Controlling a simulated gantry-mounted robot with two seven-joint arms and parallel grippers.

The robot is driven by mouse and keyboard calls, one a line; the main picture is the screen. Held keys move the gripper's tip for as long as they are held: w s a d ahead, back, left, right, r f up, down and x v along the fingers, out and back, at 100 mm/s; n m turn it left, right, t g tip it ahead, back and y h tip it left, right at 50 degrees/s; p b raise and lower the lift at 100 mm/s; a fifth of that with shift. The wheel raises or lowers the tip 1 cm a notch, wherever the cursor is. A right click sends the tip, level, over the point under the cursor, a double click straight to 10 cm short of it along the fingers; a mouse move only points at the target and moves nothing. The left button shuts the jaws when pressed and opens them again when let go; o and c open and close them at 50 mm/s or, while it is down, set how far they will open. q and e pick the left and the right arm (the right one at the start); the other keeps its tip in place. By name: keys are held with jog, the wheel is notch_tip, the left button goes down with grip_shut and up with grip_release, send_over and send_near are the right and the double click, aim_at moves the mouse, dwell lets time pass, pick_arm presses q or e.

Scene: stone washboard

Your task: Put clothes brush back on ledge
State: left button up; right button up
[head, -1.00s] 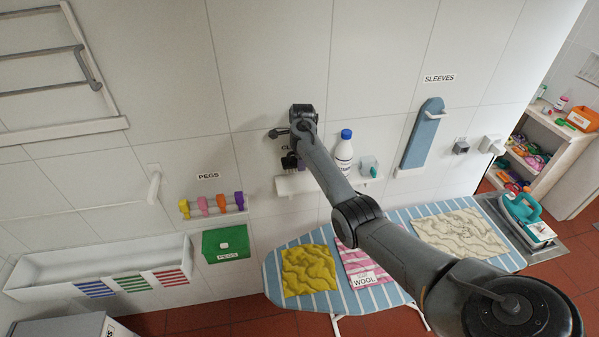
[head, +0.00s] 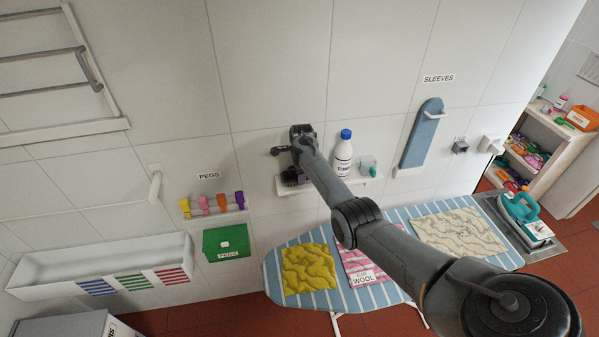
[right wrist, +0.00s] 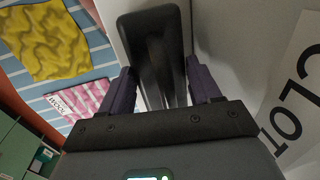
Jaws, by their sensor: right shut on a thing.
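The clothes brush (right wrist: 152,50) is a long, dark, rounded block in the right wrist view. My right gripper (right wrist: 162,84) has its purple fingers shut on the brush's two sides. In the head view my right gripper (head: 292,170) is at the left end of the white wall ledge (head: 318,187), with a dark shape low at the ledge that looks like the brush. The ledge also shows beside the brush in the right wrist view (right wrist: 108,22). I cannot tell whether the brush touches the ledge. My left gripper is not in view.
The striped ironing board (head: 400,213) with folded cloths lies below. The pegs rail (head: 213,212) is to the left.

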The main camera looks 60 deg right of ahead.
jog(key=o, duration=0.8)
jog(key=shift+f, duration=0.1)
